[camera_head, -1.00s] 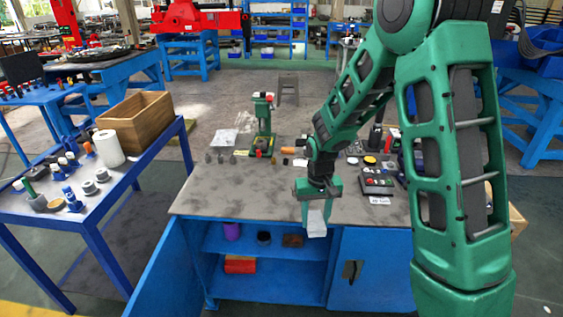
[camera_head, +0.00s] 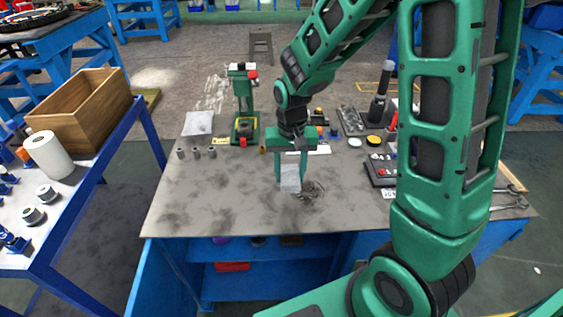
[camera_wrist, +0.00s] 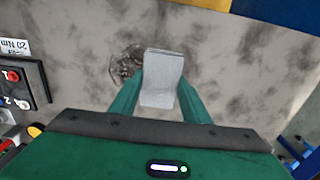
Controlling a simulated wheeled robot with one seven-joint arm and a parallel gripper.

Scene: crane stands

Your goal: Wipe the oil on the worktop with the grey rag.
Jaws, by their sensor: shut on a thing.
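My gripper (camera_head: 290,180) is shut on the grey rag (camera_head: 290,178), a light grey folded piece hanging between the green fingers. The rag also shows in the wrist view (camera_wrist: 162,78). It is over the grey worktop (camera_head: 190,210); I cannot tell whether it touches the surface. A dark, glossy oil patch (camera_head: 312,190) lies just right of the rag in the head view. In the wrist view the oil (camera_wrist: 126,62) lies just left of the rag, which may hide part of it. Dull dark smudges mark other parts of the worktop.
A green press (camera_head: 244,110) stands at the back, with several small metal cylinders (camera_head: 197,153) before it. A control box (camera_head: 382,170) with buttons is right of the oil. A side table at left holds a wooden crate (camera_head: 85,125) and a paper roll (camera_head: 48,155). The worktop's front left is clear.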

